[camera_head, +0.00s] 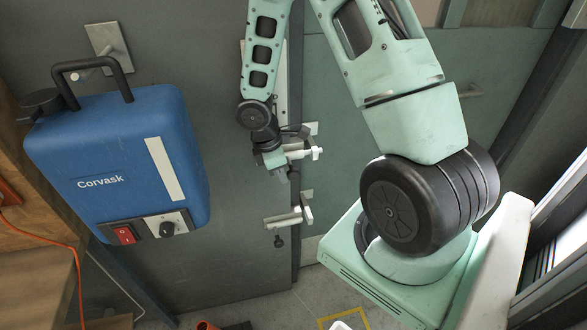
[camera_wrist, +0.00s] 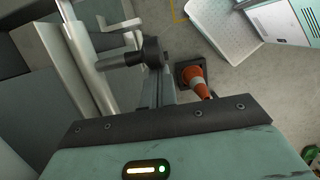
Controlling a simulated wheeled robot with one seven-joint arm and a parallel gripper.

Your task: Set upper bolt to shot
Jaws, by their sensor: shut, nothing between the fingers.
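The upper bolt (camera_head: 303,152) is a pale metal bar on the grey door (camera_head: 220,190), close to the door's edge. My gripper (camera_head: 281,177) is at the left end of this bolt and hides part of it. The fingers are shut and hold nothing. A second, lower bolt (camera_head: 285,218) sits below, with a dark knob hanging from it. In the wrist view a metal bar with a dark round knob (camera_wrist: 152,52) shows just beyond my fingers (camera_wrist: 160,88). I cannot tell whether fingers and knob touch, or how far the upper bolt is slid.
A blue Corvask case (camera_head: 120,160) with a black handle and red switch is to the left. A lever handle (camera_head: 95,72) is on the door behind it. An orange and white cone (camera_wrist: 197,82) stands on the floor. An orange cable (camera_head: 50,237) hangs at far left.

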